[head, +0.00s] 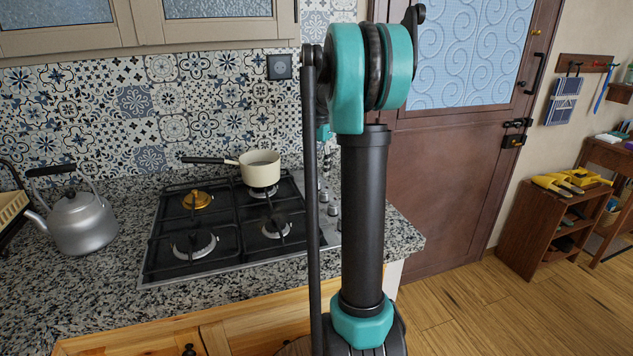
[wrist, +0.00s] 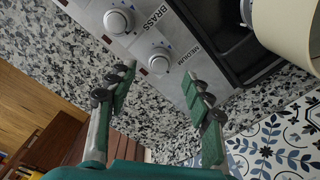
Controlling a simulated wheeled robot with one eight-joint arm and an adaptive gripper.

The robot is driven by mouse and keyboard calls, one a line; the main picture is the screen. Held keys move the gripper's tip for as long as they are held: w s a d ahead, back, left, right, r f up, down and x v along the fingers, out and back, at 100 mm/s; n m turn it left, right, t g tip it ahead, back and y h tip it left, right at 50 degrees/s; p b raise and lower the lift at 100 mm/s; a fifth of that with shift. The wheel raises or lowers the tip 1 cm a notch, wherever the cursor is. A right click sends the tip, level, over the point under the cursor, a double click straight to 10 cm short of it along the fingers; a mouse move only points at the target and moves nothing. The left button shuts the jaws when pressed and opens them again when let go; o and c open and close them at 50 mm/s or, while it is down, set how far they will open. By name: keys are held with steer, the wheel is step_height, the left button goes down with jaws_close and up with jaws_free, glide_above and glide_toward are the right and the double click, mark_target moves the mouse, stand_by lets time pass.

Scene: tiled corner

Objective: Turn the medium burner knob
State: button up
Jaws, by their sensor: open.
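The medium burner knob (wrist: 160,60) is a round white knob beside the printed word MEDIUM on the metal panel in the wrist view. My gripper (wrist: 158,74) is open and empty, with one green finger on each side of the picture just below the knob. The knob shows in line with the gap between the fingertips; I see no contact. In the head view, the column of knobs (head: 333,209) at the stove's right edge is partly hidden behind my arm, and I cannot tell which is the medium one.
A second knob, marked BRASS (wrist: 118,21), sits close by. A cream saucepan (head: 260,168) stands on the back right burner of the black stove (head: 160,240). A grey kettle (head: 80,222) stands on the speckled counter at left. The tiled wall is behind.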

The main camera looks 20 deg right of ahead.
mark_target(317, 180)
step_height(317, 180, down, 6)
steer(key=shift+r, duration=0.15)
stand_by(0.3)
steer(key=c, duration=1.2)
steer(key=shift+o, duration=0.2)
steer(key=shift+n, duration=0.3)
steer(key=n, duration=0.4)
steer(key=shift+n, duration=0.3)
steer(key=n, duration=0.5)
steer(key=shift+w, duration=0.1)
steer(key=shift+n, duration=0.4)
